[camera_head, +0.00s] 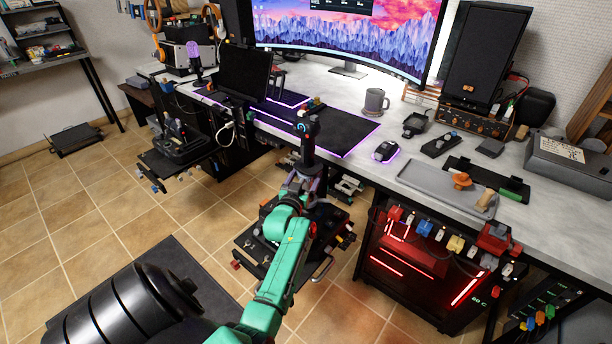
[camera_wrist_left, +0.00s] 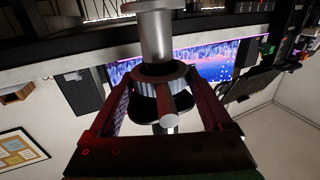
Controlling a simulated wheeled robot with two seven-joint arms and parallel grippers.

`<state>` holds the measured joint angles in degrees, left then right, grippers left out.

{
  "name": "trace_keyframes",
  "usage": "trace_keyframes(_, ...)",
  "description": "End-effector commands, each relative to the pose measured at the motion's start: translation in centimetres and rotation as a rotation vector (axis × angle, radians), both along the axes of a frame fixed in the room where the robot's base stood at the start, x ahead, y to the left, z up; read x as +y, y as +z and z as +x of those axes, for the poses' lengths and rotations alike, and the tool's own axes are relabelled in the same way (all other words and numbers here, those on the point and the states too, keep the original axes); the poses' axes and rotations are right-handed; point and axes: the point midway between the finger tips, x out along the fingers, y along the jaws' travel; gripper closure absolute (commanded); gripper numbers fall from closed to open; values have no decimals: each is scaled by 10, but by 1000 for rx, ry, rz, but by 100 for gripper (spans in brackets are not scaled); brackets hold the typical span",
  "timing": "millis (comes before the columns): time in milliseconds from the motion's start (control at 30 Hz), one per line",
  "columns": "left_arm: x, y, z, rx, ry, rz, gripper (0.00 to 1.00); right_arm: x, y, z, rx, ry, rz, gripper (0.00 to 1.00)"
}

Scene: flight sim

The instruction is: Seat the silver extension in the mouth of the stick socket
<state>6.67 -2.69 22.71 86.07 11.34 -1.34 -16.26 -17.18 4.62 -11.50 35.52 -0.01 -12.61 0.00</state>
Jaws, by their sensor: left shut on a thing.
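My left gripper (camera_head: 304,172) is at the front edge of the desk, below a black stick grip (camera_head: 307,137) that stands upright above it. In the left wrist view, whose picture is upside down, the gripper's fingers (camera_wrist_left: 160,82) are closed around a dark collar with a grey ribbed ring. The silver extension (camera_wrist_left: 156,38) is a smooth cylinder that runs from this collar to the top edge of the wrist view. I cannot make out the socket mouth; my arm and gripper cover part of the area below. My right gripper does not show.
A black mount tray (camera_head: 251,262) with small parts and a handle lies under my left arm. A grey tray (camera_head: 425,181), a mouse (camera_head: 386,151) and a mug (camera_head: 375,103) stand on the desk. A red-lit computer case (camera_head: 425,262) stands under it.

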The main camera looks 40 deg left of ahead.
Motion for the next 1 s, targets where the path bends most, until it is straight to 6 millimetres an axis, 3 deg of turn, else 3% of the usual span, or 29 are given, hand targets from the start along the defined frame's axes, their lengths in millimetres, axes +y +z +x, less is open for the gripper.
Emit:
trace_keyframes(433, 0, 1, 0, -4, 0, 3, 100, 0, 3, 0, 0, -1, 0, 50)
trace_keyframes(1000, 0, -15, 0, -5, 0, 3, 100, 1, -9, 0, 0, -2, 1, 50)
